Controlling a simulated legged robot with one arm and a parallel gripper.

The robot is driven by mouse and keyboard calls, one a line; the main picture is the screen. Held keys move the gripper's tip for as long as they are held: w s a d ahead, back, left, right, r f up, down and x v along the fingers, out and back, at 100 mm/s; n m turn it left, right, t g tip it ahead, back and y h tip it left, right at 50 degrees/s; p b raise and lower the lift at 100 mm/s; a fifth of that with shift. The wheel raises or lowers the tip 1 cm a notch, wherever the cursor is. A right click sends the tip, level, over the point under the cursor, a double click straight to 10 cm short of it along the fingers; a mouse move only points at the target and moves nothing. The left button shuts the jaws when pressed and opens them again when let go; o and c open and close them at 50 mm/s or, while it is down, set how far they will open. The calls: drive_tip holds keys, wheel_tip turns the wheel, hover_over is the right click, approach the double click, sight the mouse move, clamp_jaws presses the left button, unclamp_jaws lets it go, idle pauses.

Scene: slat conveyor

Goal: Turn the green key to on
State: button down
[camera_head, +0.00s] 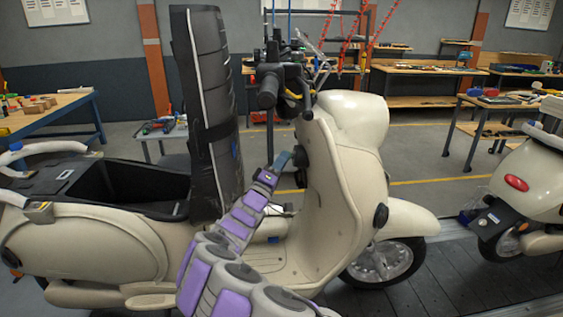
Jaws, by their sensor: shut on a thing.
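A dark round lock housing (300,157) sits on the inner side of the shield, below the handlebar. My gripper (289,159), at the end of my purple and grey arm, is up against this housing. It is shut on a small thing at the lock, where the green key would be. The key itself is hidden by the gripper and too small to make out, so its turn position cannot be told.
The raised black seat (208,110) stands upright left of my arm, above the open storage bin (130,185). The handlebar grip (268,92) hangs close above my gripper. A second scooter (525,195) stands at the right. Workbenches (420,75) line the back.

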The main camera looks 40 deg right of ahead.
drive_tip(key=shift+f, duration=0.15)
drive_tip(key=shift+w+f+m+g+h, duration=0.1)
drive_tip(key=shift+w+m+g+h, duration=0.05)
drive_tip(key=shift+m+g+h, duration=0.45)
drive_tip(key=c, duration=1.1)
unclamp_jaws()
drive_tip(key=shift+c, duration=0.2)
drive_tip(key=p+v, duration=0.3)
drive_tip(key=v, duration=1.4)
drive_tip(key=shift+f, duration=0.2)
drive_tip(key=shift+a+f, duration=0.1)
drive_tip(key=shift+a, duration=0.1)
drive_tip(key=shift+b+v, duration=0.45)
drive_tip(key=shift+v, duration=2.4)
drive_tip(key=shift+m, duration=0.3)
